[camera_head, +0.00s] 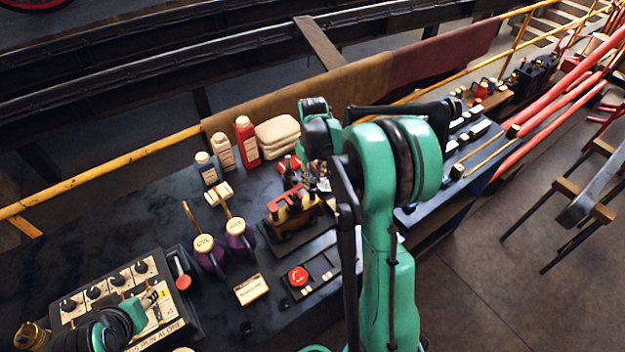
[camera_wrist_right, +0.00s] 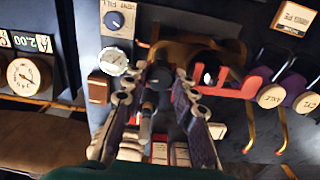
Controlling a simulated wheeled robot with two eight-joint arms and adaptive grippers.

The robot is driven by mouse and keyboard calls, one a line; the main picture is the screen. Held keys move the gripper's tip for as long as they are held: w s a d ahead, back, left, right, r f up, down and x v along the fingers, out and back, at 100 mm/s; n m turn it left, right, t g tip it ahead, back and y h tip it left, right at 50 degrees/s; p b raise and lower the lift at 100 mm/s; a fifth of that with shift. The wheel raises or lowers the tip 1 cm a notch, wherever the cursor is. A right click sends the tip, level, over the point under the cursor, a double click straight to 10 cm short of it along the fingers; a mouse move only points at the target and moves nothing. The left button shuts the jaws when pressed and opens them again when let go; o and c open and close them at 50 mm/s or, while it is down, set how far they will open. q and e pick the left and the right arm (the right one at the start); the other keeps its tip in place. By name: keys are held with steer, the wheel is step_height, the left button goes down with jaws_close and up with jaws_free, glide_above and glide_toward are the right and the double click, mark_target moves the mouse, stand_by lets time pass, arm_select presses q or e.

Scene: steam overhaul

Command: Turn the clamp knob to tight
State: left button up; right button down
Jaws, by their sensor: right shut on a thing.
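A brass-and-red clamp fixture (camera_head: 285,222) with dark upright posts stands on the dark bench in the head view. My right gripper (camera_head: 318,183) is beside its far right end, partly hidden by my own green arm. In the right wrist view, the two fingers of my right gripper (camera_wrist_right: 166,82) close in on a dark round knob (camera_wrist_right: 158,75), which I take to be the clamp knob. Its pointer or markings cannot be read. My left gripper (camera_head: 150,299) is low over the control panel at the bottom left; its fingers are too small to judge.
Two purple-bodied oilers (camera_head: 240,235) stand left of the fixture. Several bottles, including a red one (camera_head: 246,140), and folded cloths (camera_head: 277,135) stand behind. A red button box (camera_head: 299,277) lies in front. The control panel (camera_head: 72,310) fills the bench's left end.

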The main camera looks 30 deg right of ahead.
steer(key=m+b, duration=0.1)
steer(key=m, duration=0.3)
steer(key=shift+m, duration=0.3)
steer(key=m+b, duration=0.1)
steer(key=m, duration=0.9)
steer(key=shift+m+b, duration=0.45)
steer(key=shift+m, duration=1.85)
steer(key=c, duration=1.2)
jaws_free()
steer(key=shift+r, duration=0.1)
